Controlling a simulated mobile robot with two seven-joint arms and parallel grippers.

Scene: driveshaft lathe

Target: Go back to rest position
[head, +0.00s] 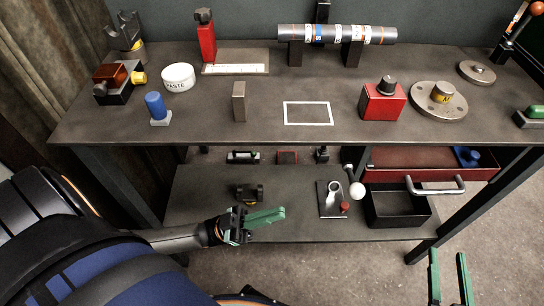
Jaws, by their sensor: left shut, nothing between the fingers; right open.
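My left gripper (267,216) comes in from the left and is shut and empty, its green fingers together. In the picture it lies over the lower shelf (290,228), in front of the workbench (190,115). My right gripper (448,255) shows at the bottom right with its two green fingers apart and nothing between them. It appears over the floor, right of the shelf. Most of the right arm is out of the frame.
On the bench a driveshaft (337,35) lies on two black supports, with a red block (382,104), a flanged disc (425,108) and a white paste tin (179,77). A red drawer (420,163) stands open at the right. A black bin (398,208) is on the shelf.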

